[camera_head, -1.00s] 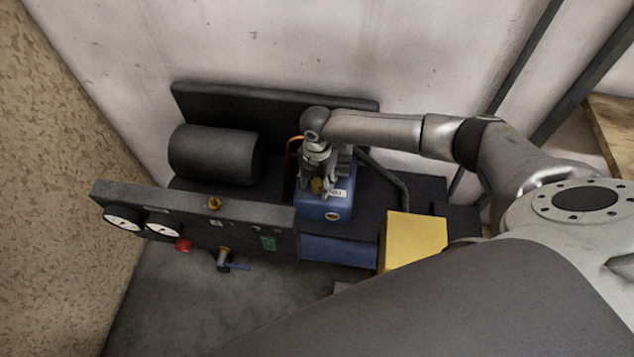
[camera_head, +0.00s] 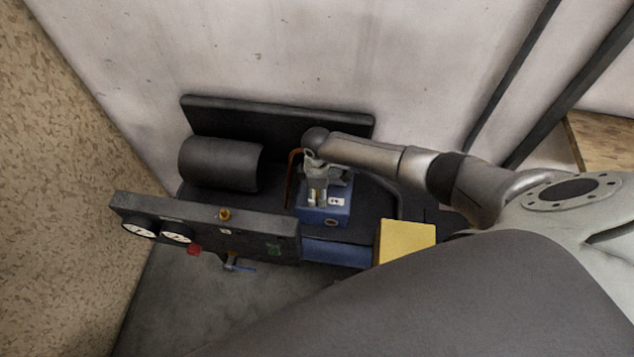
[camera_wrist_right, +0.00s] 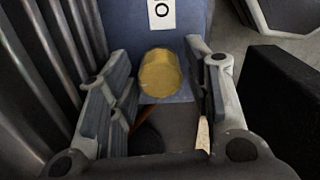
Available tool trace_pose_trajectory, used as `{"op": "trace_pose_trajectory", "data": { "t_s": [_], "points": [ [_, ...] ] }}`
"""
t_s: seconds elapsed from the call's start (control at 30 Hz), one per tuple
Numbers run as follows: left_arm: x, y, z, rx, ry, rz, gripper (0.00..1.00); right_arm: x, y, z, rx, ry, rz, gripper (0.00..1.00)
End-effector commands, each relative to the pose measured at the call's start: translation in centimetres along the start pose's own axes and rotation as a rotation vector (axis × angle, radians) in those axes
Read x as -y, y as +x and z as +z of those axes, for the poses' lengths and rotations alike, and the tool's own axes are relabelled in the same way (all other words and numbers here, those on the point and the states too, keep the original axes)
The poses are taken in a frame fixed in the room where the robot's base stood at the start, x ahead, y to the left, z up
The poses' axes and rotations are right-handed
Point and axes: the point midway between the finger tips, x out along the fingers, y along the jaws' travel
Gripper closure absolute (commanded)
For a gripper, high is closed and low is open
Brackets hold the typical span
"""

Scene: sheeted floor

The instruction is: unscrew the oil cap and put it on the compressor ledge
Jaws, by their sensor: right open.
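The oil cap (camera_wrist_right: 160,73) is a round, brass-yellow cap at the blue block of the compressor, in the middle of the right wrist view. My right gripper (camera_wrist_right: 161,62) is open, with one finger on each side of the cap and gaps between. In the head view my right gripper (camera_head: 318,196) points down over the blue block (camera_head: 325,213), and the cap is mostly hidden by the fingers. The compressor has a dark base with flat dark surfaces around the block; I cannot tell which part is the ledge. My left gripper is not in view.
A dark panel (camera_head: 205,227) with gauges, a red knob (camera_head: 194,249) and a brass valve with blue handle (camera_head: 235,264) stands at front left. A black cylinder (camera_head: 221,163) lies behind it. A yellow box (camera_head: 407,241) stands right of the block. A wall is close behind.

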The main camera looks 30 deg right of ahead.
Motion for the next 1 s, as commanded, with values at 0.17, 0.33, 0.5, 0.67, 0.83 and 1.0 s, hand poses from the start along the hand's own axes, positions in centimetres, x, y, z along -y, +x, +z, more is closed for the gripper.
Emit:
{"op": "trace_pose_trajectory", "data": {
  "t_s": [0.17, 0.33, 0.5, 0.67, 0.83, 1.0],
  "points": [
    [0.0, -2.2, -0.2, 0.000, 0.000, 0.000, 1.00, 0.2, -0.4, -0.1, 0.000, 0.251, -0.005, 0.54],
    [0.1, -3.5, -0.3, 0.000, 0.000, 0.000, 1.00, 0.1, -0.4, -0.1, 0.000, 0.491, -0.004, 0.54],
    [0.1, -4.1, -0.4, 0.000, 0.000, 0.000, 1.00, 0.1, -0.1, 0.0, 0.001, 0.645, -0.002, 0.54],
    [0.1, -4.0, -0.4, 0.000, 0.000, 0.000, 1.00, 0.0, 0.0, 0.0, 0.000, 0.667, 0.000, 0.54],
    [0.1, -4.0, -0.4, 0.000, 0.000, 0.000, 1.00, 0.0, 0.0, 0.0, 0.000, 0.665, 0.000, 0.64],
    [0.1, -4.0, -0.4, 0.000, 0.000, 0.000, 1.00, 0.0, 0.0, 0.0, 0.000, 0.663, 0.000, 0.86]
  ]
}}
